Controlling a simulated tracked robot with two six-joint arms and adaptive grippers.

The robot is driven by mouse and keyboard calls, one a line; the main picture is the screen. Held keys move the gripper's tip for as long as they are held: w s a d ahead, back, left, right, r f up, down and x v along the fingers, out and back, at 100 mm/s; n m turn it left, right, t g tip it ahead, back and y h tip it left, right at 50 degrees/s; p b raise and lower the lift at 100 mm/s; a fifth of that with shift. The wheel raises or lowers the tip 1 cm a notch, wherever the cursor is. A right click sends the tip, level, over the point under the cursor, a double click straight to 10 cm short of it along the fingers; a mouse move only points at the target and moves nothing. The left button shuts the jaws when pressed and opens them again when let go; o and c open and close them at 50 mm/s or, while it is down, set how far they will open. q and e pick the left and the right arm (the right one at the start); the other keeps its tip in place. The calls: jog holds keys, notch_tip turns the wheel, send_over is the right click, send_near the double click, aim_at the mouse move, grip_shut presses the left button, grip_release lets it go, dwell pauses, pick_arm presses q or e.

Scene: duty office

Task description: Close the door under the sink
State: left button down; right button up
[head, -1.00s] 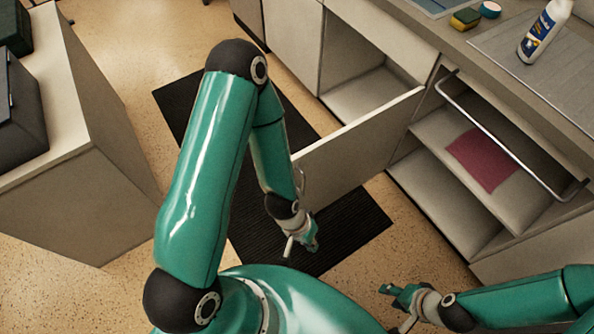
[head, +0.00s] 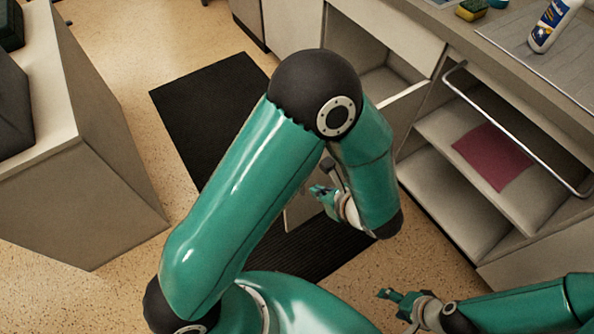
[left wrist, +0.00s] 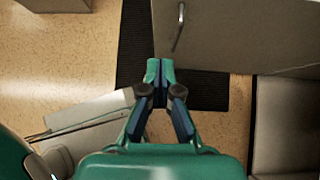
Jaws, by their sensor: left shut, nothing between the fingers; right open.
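The pale grey cabinet door (head: 300,212) under the counter stands open, swung out into the room; my left arm hides most of it in the head view. In the left wrist view the door (left wrist: 240,35) fills the upper right, with its bar handle (left wrist: 179,27) near its left edge. My left gripper (head: 321,191) is shut and empty, close to the door's free end. Its shut fingertips (left wrist: 160,66) show just below the handle in the wrist view; I cannot tell whether they touch the door. My right gripper (head: 385,294) is open and empty, low over the floor.
Right of the door is an open shelf unit with a red cloth (head: 492,156) and a metal rail (head: 515,130). A bottle (head: 552,25) and a sponge (head: 471,10) are on the counter. A black mat (head: 205,105) lies on the floor. A desk (head: 100,190) stands left.

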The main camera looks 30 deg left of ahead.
pick_arm(q)
jog(key=w+a+f, duration=0.5)
jog(key=a+f, duration=0.1)
jog(key=a, duration=0.4)
jog(key=shift+a+t+p, duration=0.2)
jog(key=shift+t+p, duration=0.1)
jog(key=shift+p, duration=0.1)
jog(key=shift+w, duration=0.1)
